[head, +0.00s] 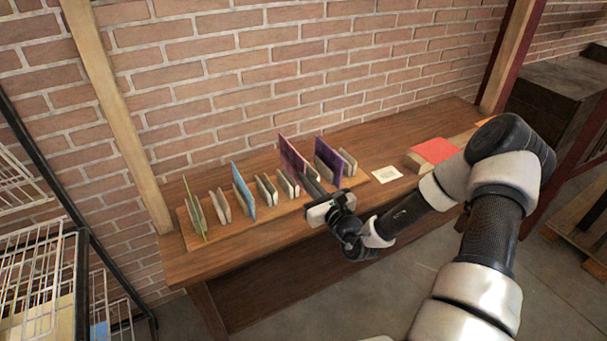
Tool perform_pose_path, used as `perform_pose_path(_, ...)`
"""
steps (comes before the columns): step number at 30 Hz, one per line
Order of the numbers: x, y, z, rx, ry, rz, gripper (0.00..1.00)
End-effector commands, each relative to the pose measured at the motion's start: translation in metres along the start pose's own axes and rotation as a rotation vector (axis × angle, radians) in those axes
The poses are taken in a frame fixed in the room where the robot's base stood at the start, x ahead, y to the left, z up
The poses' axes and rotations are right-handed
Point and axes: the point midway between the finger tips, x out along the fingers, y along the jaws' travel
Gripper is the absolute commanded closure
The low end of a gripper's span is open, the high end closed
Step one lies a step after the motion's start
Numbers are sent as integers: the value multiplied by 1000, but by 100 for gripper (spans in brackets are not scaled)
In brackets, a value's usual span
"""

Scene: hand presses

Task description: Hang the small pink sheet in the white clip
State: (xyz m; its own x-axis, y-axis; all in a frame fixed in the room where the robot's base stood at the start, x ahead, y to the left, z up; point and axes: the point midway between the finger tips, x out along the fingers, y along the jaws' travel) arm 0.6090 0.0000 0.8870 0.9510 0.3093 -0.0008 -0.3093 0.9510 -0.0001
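A pinkish-magenta sheet (291,157) stands upright among the clips, right of the middle of the row. I cannot tell whether a clip or my gripper holds it. My gripper (312,188) is at the front of the row, close to this sheet's lower right edge. Its fingers are small and partly hidden, so their opening does not show. Several pale clips, such as one near the left (221,206) and one at the right end (348,163), stand along a wooden board (240,235). I cannot single out a white one.
A green sheet (194,209), blue sheet (242,189) and purple sheet (328,162) stand in the row. A white card (387,174) and a red-topped block (435,151) lie to the right on the table (185,271). A wire rack (35,285) is at left.

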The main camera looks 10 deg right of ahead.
Motion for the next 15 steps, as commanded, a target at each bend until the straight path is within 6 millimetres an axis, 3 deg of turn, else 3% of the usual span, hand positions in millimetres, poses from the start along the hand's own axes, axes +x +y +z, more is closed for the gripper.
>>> perform_pose_path(15, -36, 0, 1, 0, 0, -1, 100)
